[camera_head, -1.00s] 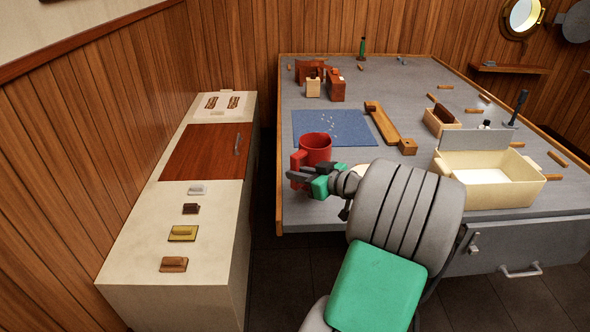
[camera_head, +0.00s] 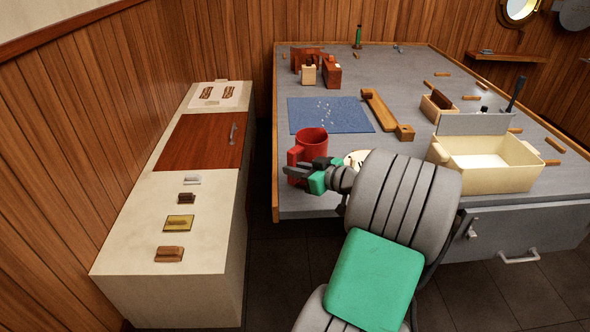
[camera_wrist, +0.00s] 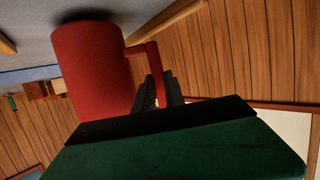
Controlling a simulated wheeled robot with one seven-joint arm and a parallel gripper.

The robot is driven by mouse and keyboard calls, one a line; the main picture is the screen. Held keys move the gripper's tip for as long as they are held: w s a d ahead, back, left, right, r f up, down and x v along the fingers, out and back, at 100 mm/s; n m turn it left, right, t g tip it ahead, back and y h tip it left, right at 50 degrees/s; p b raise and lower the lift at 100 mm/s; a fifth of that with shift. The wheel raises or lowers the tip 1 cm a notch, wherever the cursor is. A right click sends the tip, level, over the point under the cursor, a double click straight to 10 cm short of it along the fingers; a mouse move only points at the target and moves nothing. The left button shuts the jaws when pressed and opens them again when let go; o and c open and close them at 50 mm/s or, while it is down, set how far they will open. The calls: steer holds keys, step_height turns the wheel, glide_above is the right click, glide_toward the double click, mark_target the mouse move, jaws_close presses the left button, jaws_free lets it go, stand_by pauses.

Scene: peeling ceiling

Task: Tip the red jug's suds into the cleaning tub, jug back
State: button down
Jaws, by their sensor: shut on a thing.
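The red jug (camera_head: 312,142) is upright at the left front of the grey desk, by the near edge of a blue mat. My gripper (camera_head: 300,170) is shut on its handle, at the jug's near left side. In the wrist view the jug (camera_wrist: 92,70) fills the left, with its handle (camera_wrist: 153,62) running down between my dark fingers. A dark shadow lies at the jug's base; I cannot tell whether it touches the desk. Its contents are not visible. The cream tub (camera_head: 485,178) stands open at the desk's right front, with a grey panel at its back.
The blue mat (camera_head: 322,115) bears pale crumbs. A wooden piece (camera_head: 380,110) lies right of it. A pale round thing (camera_head: 356,158) is partly hidden behind my arm. A small brush box (camera_head: 438,107) stands behind the tub. A cream counter (camera_head: 135,210) runs along the left.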

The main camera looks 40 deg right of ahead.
steer(key=shift+f+b, duration=0.65)
steer(key=shift+b, duration=0.1)
steer(key=shift+r, duration=0.1)
steer(key=c, duration=1.3)
jaws_free()
steer(key=shift+s, duration=0.1)
steer(key=v, duration=0.8)
steer(key=shift+s+r, duration=0.15)
steer(key=shift+s, duration=0.25)
steer(key=shift+s+d, duration=0.1)
